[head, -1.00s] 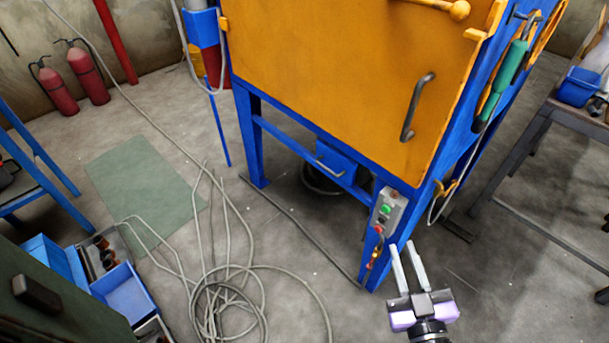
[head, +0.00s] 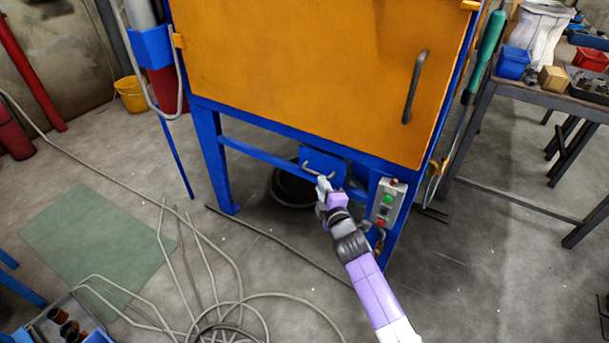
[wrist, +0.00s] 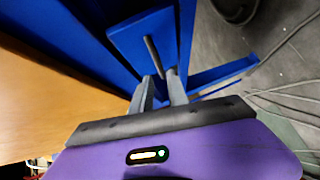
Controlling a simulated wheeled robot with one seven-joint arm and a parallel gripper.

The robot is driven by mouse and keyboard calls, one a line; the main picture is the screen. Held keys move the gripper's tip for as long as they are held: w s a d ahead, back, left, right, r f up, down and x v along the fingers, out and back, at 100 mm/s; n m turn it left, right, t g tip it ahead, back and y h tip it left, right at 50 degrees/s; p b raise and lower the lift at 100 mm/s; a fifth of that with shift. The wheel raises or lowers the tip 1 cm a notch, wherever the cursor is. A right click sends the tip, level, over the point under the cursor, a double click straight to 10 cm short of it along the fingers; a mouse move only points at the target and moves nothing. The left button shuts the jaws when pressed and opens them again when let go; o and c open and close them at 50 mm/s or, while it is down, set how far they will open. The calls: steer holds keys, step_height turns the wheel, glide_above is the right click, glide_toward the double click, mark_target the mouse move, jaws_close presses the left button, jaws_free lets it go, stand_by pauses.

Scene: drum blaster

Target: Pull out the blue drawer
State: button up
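The blue drawer (head: 325,164) is a small blue box under the orange-and-blue cabinet, with a thin metal handle (head: 309,170) across its front. In the head view my gripper (head: 323,182) is at the drawer front, by the handle. In the wrist view the blue drawer front (wrist: 130,43) and its dark bar handle (wrist: 152,52) are ahead of the fingers. My gripper (wrist: 160,76) is open there, with the handle's near end appearing between the fingertips. I cannot tell whether the fingers touch it. The drawer looks closed.
The cabinet's orange door (head: 300,70) is above, and a grey button box (head: 387,203) is on its right front leg, close to my arm. Grey cables (head: 230,310) lie on the floor. A workbench (head: 530,95) stands at right.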

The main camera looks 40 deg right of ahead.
mark_target(315, 172)
steer(key=b+x, duration=0.2)
steer(key=x, duration=0.4)
steer(key=shift+w+a+f, duration=0.1)
steer(key=shift+w, duration=0.1)
steer(key=shift+w+d+b, duration=0.35)
steer(key=shift+w+b, duration=0.05)
steer(key=shift+w, duration=0.2)
jaws_close()
steer(key=shift+f, duration=0.1)
stand_by(0.8)
